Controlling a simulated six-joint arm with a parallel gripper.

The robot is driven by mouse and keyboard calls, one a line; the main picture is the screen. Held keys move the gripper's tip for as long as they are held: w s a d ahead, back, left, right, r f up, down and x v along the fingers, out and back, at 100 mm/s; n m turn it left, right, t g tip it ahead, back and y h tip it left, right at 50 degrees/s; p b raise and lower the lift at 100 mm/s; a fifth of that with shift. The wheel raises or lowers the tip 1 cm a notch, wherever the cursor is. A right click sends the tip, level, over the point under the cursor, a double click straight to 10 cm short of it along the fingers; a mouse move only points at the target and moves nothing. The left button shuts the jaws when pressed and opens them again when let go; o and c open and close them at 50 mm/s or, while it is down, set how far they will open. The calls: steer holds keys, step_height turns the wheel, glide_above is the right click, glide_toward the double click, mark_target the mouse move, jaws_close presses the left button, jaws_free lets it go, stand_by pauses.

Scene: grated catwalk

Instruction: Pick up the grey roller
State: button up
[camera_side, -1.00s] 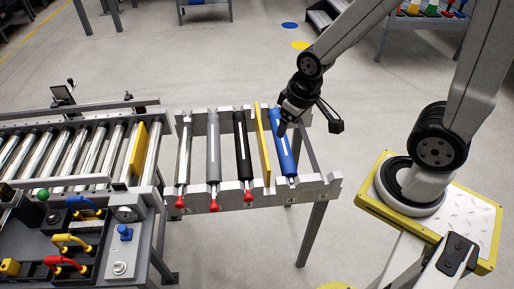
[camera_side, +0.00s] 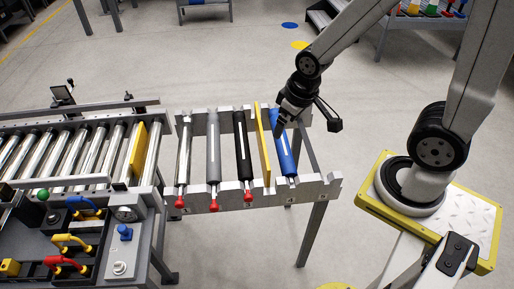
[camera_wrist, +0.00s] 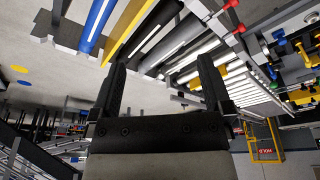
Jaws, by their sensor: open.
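The grey roller (camera_side: 213,150) lies in the notched rack (camera_side: 226,198), with a red knob at its near end. A shinier metal roller (camera_side: 184,150) lies to its left and a black roller (camera_side: 242,150) to its right. My gripper (camera_side: 279,130) is open and empty, above the blue roller (camera_side: 284,150) at the rack's right, well to the right of the grey roller. In the wrist view my gripper's two fingers (camera_wrist: 162,63) stand apart with nothing held between them. The rack's rollers show beyond the fingers there, partly hidden by them.
A yellow upright divider (camera_side: 263,145) stands between the black and blue rollers. A roller conveyor (camera_side: 65,155) with a yellow plate (camera_side: 138,148) is left of the rack. A control panel (camera_side: 110,250) sits at the lower left.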

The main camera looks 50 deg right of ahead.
steer(key=w+d+f+n+t+h, duration=0.1)
steer(key=w+d+f+n+t, duration=0.15)
steer(key=w+n, duration=0.65)
steer(key=n+y, duration=0.5)
steer(key=n, duration=1.2)
glide_above(217, 144)
steer(key=s+d, duration=0.2)
step_height(217, 144, down, 17)
steer(key=shift+s+a+f+n+g+y, duration=0.1)
steer(key=shift+f+n+g+y, duration=0.25)
steer(key=shift+f, duration=0.35)
steer(key=shift+f, duration=0.1)
steer(key=shift+x, duration=1.2)
steer(key=shift+a, duration=0.1)
steer(key=shift+x, duration=2.6)
